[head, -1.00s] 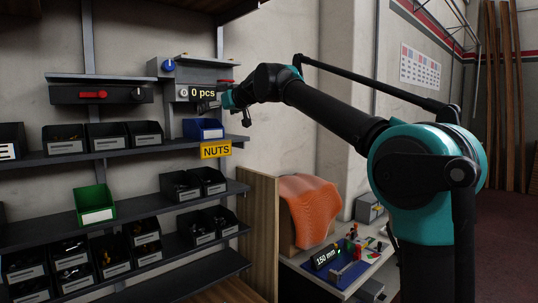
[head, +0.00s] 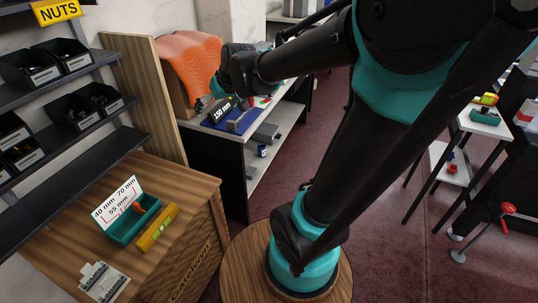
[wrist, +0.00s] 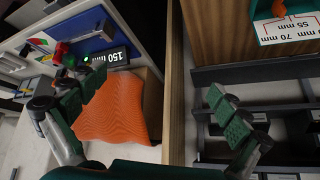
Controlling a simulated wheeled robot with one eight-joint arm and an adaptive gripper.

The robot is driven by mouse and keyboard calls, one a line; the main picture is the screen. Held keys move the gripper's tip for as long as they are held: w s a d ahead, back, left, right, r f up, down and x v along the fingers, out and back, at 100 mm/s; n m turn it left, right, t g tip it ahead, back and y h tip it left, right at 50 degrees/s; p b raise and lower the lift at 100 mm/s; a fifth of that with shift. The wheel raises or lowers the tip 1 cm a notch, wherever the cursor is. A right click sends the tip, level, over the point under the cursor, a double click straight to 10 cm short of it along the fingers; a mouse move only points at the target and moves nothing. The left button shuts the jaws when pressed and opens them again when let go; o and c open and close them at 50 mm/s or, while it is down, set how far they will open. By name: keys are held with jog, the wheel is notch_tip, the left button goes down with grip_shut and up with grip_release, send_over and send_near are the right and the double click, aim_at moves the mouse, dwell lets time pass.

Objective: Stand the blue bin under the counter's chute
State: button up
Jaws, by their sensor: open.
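The blue bin and the counter with its chute are outside both current views. The yellow NUTS sign (head: 56,11) shows at the upper left edge of the head view, cut off by the frame. In the head view, the end of my arm is by the orange cloth, and my gripper is small and dark there. In the wrist view my gripper (wrist: 157,82) is open, its green-padded fingers wide apart with nothing between them. The fingers point towards the shelf unit's side panel and the orange cloth.
A wooden side panel (head: 143,95) separates shelves of black bins (head: 32,68) from the orange cloth (head: 187,62). A 150 mm display (head: 222,110) stands on the bench. A teal tray (head: 128,224) and yellow level (head: 158,228) lie on the wooden cabinet.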

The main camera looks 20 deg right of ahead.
jog(key=s+d+f+m+g+h, duration=0.1)
jog(key=s+d+f, duration=0.5)
jog(key=s+f, duration=0.2)
jog(key=s+d+f+m+g+h, duration=0.1)
jog(key=s+d+f+m+h, duration=0.1)
jog(key=s+d+f, duration=0.4)
jog(key=s+f, duration=0.1)
jog(key=s, duration=0.3)
jog(key=shift+s+f+m, duration=0.3)
jog(key=shift+s+f, duration=0.05)
jog(key=shift+s, duration=0.05)
